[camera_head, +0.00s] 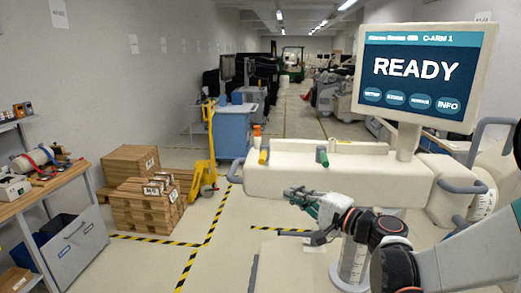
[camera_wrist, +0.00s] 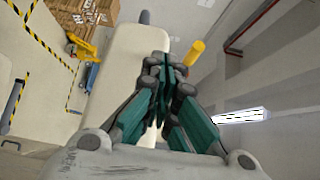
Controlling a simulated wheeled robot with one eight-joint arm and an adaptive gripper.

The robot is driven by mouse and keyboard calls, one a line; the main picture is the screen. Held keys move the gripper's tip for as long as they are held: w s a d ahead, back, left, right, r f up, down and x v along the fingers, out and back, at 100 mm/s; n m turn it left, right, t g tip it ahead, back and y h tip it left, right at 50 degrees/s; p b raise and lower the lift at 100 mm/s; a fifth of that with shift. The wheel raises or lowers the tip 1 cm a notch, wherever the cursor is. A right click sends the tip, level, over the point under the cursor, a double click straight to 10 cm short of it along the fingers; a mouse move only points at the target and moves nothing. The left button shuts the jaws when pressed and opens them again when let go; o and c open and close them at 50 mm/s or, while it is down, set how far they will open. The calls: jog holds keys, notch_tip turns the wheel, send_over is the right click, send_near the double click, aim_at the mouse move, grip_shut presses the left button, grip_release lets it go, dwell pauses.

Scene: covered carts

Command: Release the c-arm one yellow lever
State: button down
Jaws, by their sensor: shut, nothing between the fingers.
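The C-arm 1 unit (camera_head: 300,180) is a cream cart whose screen (camera_head: 415,68) reads "C-ARM 1" and "READY". A short yellow lever (camera_head: 264,156) stands on its front left edge, and a green lever (camera_head: 322,156) stands to its right. In the wrist view a yellow lever (camera_wrist: 194,53) projects from the edge of the cream body (camera_wrist: 125,70). My gripper (camera_head: 291,193) is in front of the cart, below the level of the levers. In the wrist view my gripper (camera_wrist: 169,62) is shut and empty, its tips close to the yellow lever but visibly apart from it in the picture.
A grey handle (camera_head: 236,170) sticks out at the cart's left end. A yellow pallet jack (camera_head: 207,150), a blue cart (camera_head: 235,130) and stacked boxes (camera_head: 145,190) stand to the left. A workbench (camera_head: 50,188) is at far left. The floor before the boxes is clear.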

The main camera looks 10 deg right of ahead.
aim_at(263, 158)
jog(key=d+r+m+t+p, duration=0.1)
jog(key=d+r+m+t, duration=0.1)
jog(key=d, duration=0.4)
jog(key=shift+s+r+h, duration=0.3)
jog(key=shift+r, duration=0.2)
jog(key=shift+w, duration=0.1)
jog(key=p+x, duration=0.1)
jog(key=x, duration=0.8)
jog(key=shift+w+r, duration=0.1)
jog(key=shift+r, duration=0.05)
jog(key=a, duration=0.1)
jog(key=w+a, duration=0.2)
jog(key=a, duration=0.1)
jog(key=shift+r+p, duration=0.3)
jog(key=shift+r, duration=0.1)
jog(key=shift+s, duration=0.1)
